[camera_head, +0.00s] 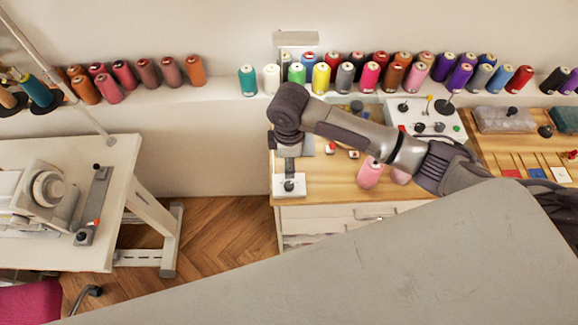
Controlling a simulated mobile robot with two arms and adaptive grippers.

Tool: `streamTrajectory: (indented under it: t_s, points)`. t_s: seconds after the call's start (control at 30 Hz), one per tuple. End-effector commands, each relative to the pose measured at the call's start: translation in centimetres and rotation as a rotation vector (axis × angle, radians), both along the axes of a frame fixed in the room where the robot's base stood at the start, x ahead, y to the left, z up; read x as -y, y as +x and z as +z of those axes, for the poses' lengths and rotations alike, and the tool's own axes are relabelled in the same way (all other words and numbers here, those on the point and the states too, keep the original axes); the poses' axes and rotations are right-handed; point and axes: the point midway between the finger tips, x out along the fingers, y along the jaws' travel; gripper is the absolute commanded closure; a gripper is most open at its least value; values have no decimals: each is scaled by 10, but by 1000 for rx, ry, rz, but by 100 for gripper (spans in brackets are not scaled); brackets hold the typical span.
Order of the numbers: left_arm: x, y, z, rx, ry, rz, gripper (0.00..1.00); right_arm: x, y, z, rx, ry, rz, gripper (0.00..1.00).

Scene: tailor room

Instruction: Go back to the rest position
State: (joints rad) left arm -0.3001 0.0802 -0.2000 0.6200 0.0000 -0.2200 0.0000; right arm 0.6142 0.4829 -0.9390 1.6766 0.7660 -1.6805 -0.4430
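My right arm (370,135) comes in from the right and reaches left over the wooden-topped workbench (320,182). Its wrist end hangs over the bench's left part. The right gripper (288,148) appears as a small dark shape below the wrist, just above a white block with a black knob (289,186). Its fingers are too small and too hidden to tell open from shut, and I see nothing clearly held. My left gripper and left arm are not in view.
Several thread spools (321,78) stand along the wall ledge. Pink spools (370,172) are on the bench beneath my arm. A sewing table (120,160) with a machine stands left. Floor (215,225) shows between. A large grey surface (400,270) fills the bottom right.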

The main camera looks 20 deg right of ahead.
Motion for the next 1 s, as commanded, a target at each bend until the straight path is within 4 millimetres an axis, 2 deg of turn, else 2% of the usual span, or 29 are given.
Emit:
streamTrajectory:
  t_s: [0.57,0.67,0.77,0.9,1.0]
  points:
    - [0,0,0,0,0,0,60,0,0,2,0,0,0,44]
    - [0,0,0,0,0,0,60,-6,-6,-1,4,16,-7,44]
    - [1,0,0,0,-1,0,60,-24,-24,-6,15,69,-38,44]
    - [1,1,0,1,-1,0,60,-51,-62,-8,53,191,-167,44]
    - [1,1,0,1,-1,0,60,-56,-86,-3,88,263,-319,44]
